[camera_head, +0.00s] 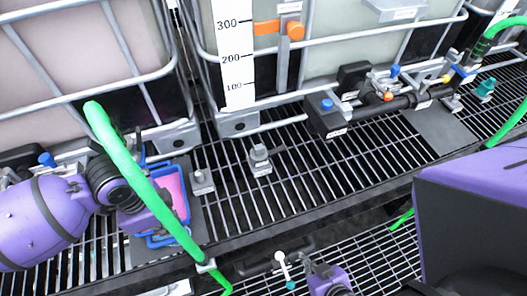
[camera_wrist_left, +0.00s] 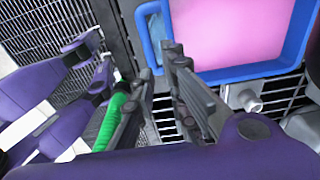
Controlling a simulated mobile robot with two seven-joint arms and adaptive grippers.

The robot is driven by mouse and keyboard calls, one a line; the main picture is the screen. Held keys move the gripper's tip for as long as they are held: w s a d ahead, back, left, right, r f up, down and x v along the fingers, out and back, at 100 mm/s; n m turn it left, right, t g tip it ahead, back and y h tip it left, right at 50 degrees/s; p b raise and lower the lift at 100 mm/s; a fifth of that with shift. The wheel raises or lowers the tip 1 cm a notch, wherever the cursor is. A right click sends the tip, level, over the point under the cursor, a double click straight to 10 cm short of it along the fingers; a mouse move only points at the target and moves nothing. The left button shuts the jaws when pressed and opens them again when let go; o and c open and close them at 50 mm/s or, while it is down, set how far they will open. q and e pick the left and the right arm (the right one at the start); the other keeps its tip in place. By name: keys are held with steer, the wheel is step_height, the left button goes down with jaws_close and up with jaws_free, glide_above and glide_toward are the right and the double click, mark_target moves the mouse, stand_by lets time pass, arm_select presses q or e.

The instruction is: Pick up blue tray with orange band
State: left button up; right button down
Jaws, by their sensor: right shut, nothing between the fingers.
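The blue tray (camera_head: 185,200) lies at the left on the grating, behind a green hose and my left arm. A pink surface fills its inside. In the left wrist view the blue tray (camera_wrist_left: 255,72) fills the upper right, with a blue loop handle (camera_wrist_left: 142,38) on its left side. I cannot make out an orange band. My left gripper (camera_wrist_left: 158,62) is open, its fingertips just below the handle and the tray's near left corner. I cannot tell whether they touch. My right gripper (camera_head: 318,268) is shut and empty at the bottom centre, far from the tray.
The green hose (camera_head: 140,175) crosses in front of the tray. Large caged tanks (camera_head: 85,50) stand at the back. A black valve manifold (camera_head: 385,105) lies at the right. Grey brackets (camera_head: 260,160) stand on the grating, with bare grating (camera_head: 310,175) around them.

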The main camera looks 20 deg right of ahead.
arm_select(q)
steer(key=shift+y, duration=0.3)
steer(key=f, duration=0.2)
steer(key=w+a+f, duration=0.1)
steer(key=f, duration=0.1)
steer(key=w+a+f, duration=0.1)
steer(key=f, duration=0.1)
steer(key=shift+w+f, duration=0.1)
steer(key=shift+w, duration=0.1)
jaws_close()
steer(key=shift+r, duration=0.2)
